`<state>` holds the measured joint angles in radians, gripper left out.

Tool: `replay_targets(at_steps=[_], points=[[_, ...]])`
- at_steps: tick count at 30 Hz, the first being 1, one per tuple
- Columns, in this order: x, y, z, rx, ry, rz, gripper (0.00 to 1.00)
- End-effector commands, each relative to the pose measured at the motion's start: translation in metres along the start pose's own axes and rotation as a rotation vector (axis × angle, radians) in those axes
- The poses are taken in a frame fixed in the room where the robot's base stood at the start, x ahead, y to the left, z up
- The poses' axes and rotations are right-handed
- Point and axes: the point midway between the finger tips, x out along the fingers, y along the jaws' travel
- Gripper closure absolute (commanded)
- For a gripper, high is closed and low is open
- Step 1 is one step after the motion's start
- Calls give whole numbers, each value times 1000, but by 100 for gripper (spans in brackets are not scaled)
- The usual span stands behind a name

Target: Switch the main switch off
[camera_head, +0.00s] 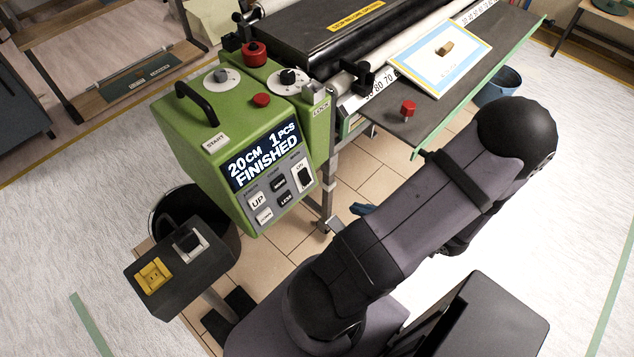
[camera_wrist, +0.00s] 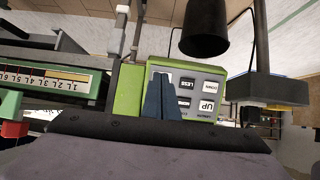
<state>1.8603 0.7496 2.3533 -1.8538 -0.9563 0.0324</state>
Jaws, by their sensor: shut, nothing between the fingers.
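The main switch (camera_head: 305,176) is a black rocker on a white plate, at the right end of the grey button panel on the green control box (camera_head: 190,125). Its label and rocker position are too small to read surely. The box's display reads "20 CM 1 PCS FINISHED". My gripper (camera_head: 362,209) shows only as small blue fingertips, right of and lower in the picture than the panel, partly hidden by my arm. In the wrist view my gripper (camera_wrist: 161,84) is shut and empty, its blue fingers in front of the panel. A white plate edge shows behind the tips; the fingers hide the rest.
UP (camera_head: 257,201) and LESS (camera_head: 286,198) buttons sit beside the switch. A dark pedestal box (camera_head: 180,262) with a yellow socket stands at lower left, near a black bucket (camera_head: 170,207). The pasting table (camera_head: 440,110) extends to the upper right. Tiled floor (camera_head: 300,220) is clear below the panel.

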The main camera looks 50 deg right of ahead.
Motion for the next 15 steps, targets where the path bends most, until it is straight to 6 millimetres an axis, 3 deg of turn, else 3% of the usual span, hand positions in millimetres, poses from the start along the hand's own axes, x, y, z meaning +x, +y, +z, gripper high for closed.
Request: replay_targets(at_steps=[6,15], points=[[-2,-7,-34,-9,138,-28,100],[-4,-7,-43,-4,172,-28,100]])
